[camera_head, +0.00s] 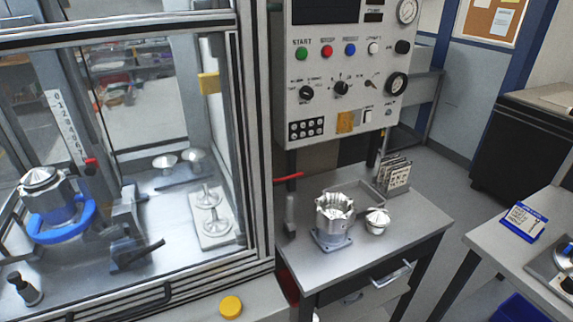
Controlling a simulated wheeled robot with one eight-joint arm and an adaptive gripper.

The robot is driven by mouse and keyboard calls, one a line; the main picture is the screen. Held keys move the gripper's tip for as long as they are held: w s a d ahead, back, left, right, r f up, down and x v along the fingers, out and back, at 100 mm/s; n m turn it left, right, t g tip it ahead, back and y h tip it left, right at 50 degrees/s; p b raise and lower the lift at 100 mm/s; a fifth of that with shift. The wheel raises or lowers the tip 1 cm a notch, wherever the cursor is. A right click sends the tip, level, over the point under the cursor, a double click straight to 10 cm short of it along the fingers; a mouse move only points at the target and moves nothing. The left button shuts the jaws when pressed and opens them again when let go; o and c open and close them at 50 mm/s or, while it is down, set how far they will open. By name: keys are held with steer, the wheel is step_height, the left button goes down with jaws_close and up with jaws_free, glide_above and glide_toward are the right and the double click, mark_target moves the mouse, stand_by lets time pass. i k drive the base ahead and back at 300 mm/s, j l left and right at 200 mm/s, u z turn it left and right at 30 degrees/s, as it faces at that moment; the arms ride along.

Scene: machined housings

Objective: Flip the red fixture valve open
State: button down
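A red lever (288,177) sticks out roughly level beside the right post of the glazed enclosure, above the back left of the small bench. It looks like the valve handle; its valve body is hard to make out. A smaller red part (91,164) shows inside the enclosure near a clamp, and I cannot tell whether it is a valve. My gripper is not in view.
The glazed enclosure (246,120) holds a machined housing (42,186) in a blue ring (62,222). The bench (340,262) bears another housing (334,218) and a small metal part (377,221). A control panel (340,65) hangs above.

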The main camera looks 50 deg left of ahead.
mark_target(299, 174)
steer(key=i+u, duration=0.2)
steer(key=u, duration=0.2)
steer(key=i+l+u, duration=0.1)
steer(key=i+u, duration=0.15)
steer(key=u, duration=0.15)
steer(key=i+l+u, duration=0.1)
steer(key=u, duration=0.3)
steer(key=i+l+u, duration=0.25)
steer(key=u, duration=0.9)
steer(key=i+j, duration=0.15)
steer(key=j, duration=0.25)
steer(key=i+j+u, duration=0.1)
steer(key=j, duration=0.3)
